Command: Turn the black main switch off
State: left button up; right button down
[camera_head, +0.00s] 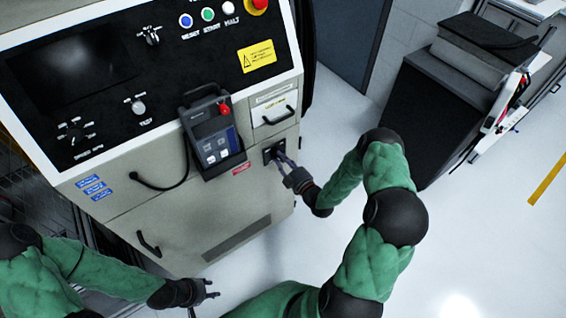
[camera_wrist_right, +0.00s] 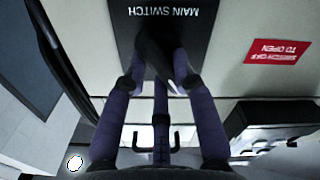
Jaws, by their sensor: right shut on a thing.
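The black main switch (camera_head: 275,152) is on the cabinet's front, below the drawer with a handle. In the right wrist view its black plate (camera_wrist_right: 195,32) reads "MAIN SWITCH" upside down, and the dark knob (camera_wrist_right: 152,45) sits between my fingers. My right gripper (camera_head: 281,159) reaches the switch from the right and is shut on the knob; it also shows in the right wrist view (camera_wrist_right: 158,75). The knob's exact angle is hard to tell, as the fingers partly cover it. My left gripper (camera_head: 212,289) is low in front of the cabinet, apart from it, with its fingers spread and empty.
A handheld pendant (camera_head: 210,135) with a red button hangs left of the switch. A red label (camera_wrist_right: 277,52) is beside the plate. The control panel (camera_head: 110,90) is above. A dark cart (camera_head: 440,110) stands at right; the floor between is clear.

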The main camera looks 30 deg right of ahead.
jog(key=shift+a+n+b, duration=0.1)
jog(key=shift+n+b, duration=0.5)
jog(key=shift+n, duration=0.6)
jog(key=c, duration=1)
grip_release()
jog(key=s, duration=0.8)
jog(key=s+d, duration=0.1)
jog(key=s, duration=0.3)
